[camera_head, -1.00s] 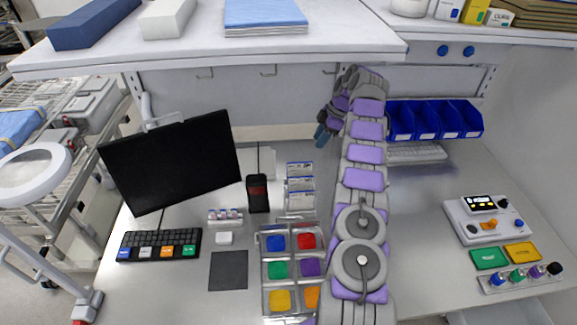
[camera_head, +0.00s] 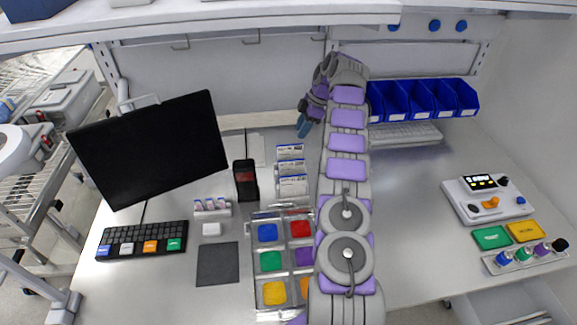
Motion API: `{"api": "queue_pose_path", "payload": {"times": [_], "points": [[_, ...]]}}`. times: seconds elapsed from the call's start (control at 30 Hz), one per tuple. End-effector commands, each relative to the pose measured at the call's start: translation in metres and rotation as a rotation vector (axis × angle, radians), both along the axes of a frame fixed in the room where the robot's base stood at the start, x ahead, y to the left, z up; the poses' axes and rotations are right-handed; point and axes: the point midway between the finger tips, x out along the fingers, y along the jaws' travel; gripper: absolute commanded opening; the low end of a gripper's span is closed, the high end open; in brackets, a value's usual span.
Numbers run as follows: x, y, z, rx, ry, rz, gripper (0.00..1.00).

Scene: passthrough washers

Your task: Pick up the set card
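Several white cards with blue headers (camera_head: 291,172) stand in a small rack at the back middle of the bench. A green card (camera_head: 492,237) and a yellow card (camera_head: 525,231) lie flat at the right. Their print is too small to read, so I cannot tell which is the set card. My gripper (camera_head: 303,129) hangs at the end of my arm near the back wall, above and slightly right of the white cards in the picture. Its dark blue-teal tips point down. Nothing shows held, but the finger gap is unclear.
A tray of coloured compartments (camera_head: 254,262) sits front middle, partly behind my arm. A monitor (camera_head: 150,150), keypad (camera_head: 142,240), black-red device (camera_head: 246,180) and dark mat (camera_head: 217,264) are left. Blue bins (camera_head: 423,99) and a control box (camera_head: 487,201) are right. A shelf (camera_head: 220,28) overhangs.

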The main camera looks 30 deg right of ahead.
Motion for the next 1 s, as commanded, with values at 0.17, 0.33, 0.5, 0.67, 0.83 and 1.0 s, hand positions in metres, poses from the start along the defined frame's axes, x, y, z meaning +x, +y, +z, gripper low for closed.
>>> {"api": "queue_pose_path", "payload": {"times": [0.17,0.33,0.5,0.67,0.83,1.0], "points": [[0.002,0.006,-0.014,0.002,0.003,-0.001,0.37],[0.003,0.015,-0.022,-0.001,0.004,0.001,0.37],[0.004,0.021,-0.034,-0.004,0.005,0.0,0.37],[0.008,0.021,-0.049,-0.001,0.001,-0.001,0.37],[0.009,0.021,-0.054,0.0,0.0,-0.001,0.37],[0.009,0.025,-0.059,0.001,0.002,0.001,0.37]]}}
